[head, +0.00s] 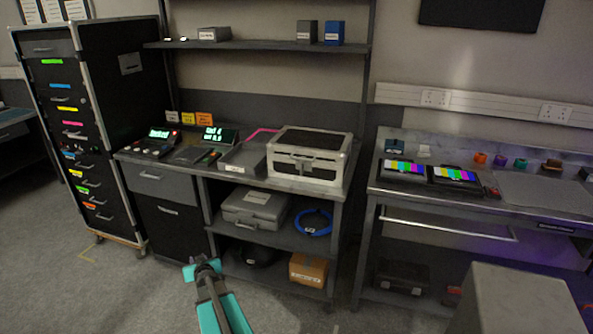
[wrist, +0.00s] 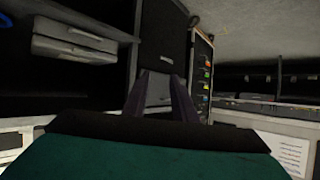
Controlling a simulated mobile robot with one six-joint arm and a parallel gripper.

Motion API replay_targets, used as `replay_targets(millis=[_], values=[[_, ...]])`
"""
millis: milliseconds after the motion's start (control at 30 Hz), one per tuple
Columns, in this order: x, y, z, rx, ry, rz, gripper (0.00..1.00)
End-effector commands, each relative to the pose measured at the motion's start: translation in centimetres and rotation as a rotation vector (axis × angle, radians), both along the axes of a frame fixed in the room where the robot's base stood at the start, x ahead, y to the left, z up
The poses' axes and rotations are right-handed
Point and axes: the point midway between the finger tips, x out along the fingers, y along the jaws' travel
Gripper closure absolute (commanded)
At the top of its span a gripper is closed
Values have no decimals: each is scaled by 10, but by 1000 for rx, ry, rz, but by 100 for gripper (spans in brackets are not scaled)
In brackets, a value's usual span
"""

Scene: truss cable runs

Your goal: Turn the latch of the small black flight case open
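I cannot tell for sure which one is the task's case. My gripper (head: 204,266) is low in front of the middle bench, apart from both cases. In the wrist view its two dark fingers (wrist: 160,98) are spread with nothing between them.
A grey case (head: 255,209), a blue cable coil (head: 313,222) and a cardboard box (head: 308,269) fill the middle bench's shelves. A tall drawer rack (head: 125,75) stands left. A grey block (head: 520,300) is at front right. Floor in front is clear.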

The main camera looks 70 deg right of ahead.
Motion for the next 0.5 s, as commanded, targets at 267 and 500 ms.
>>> replay_targets(millis=[267,500], values=[[-96,-159,117,-230,-123,-345,75],[-208,-249,198,-391,-163,-638,75]])
